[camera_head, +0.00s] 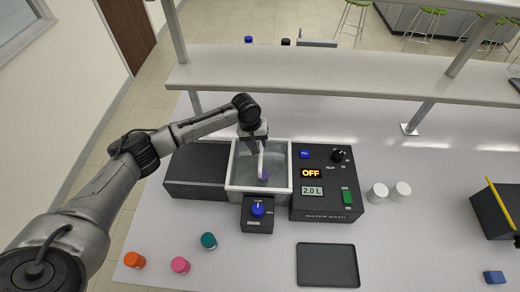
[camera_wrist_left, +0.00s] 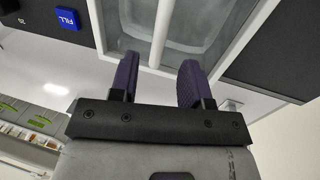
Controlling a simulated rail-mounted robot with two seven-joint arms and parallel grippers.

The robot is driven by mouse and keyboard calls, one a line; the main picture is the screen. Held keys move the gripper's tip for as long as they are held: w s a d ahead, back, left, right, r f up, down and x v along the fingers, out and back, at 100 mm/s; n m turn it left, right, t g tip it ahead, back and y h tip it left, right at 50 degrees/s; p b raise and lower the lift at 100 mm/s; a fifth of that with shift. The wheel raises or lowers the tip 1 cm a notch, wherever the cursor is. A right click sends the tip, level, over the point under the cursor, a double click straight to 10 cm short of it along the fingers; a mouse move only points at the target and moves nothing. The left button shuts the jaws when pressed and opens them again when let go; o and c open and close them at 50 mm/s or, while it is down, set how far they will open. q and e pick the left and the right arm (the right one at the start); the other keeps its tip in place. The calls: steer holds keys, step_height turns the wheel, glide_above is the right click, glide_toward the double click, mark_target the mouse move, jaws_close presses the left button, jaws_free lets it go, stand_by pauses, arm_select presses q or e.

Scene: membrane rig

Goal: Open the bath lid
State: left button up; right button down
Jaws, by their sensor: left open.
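The water bath shows in the head view as a basin with a pale frame (camera_head: 232,172), set between dark casings. The bath lid (camera_wrist_left: 195,25) looks like a grey, see-through panel across the basin in the left wrist view, with a pale bar (camera_wrist_left: 161,28) along its middle. That bar also shows in the head view (camera_head: 262,158). My left gripper (camera_head: 258,150) reaches down over the basin. Its purple fingers (camera_wrist_left: 156,80) are open, with the bar in line with the gap between them. I cannot tell whether they touch it. My right gripper is not in view.
The control panel (camera_head: 325,208) right of the basin reads OFF and 2.0 L. A blue knob (camera_head: 258,209) sits in front. A shelf (camera_head: 340,76) spans behind. White pots (camera_head: 378,193), a dark tray (camera_head: 327,265) and coloured caps (camera_head: 180,265) stand on the table.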

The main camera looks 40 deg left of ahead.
mark_target(260, 159)
arm_select(q)
steer(key=shift+w+d+f, duration=0.1)
steer(key=shift+d+f, duration=0.05)
steer(key=shift+f, duration=0.75)
steer(key=shift+w+d+f, duration=0.15)
steer(key=shift+f, duration=0.75)
steer(key=shift+w+d+f, duration=0.1)
steer(key=shift+d+f, duration=0.05)
steer(key=shift+f, duration=0.75)
jaws_close()
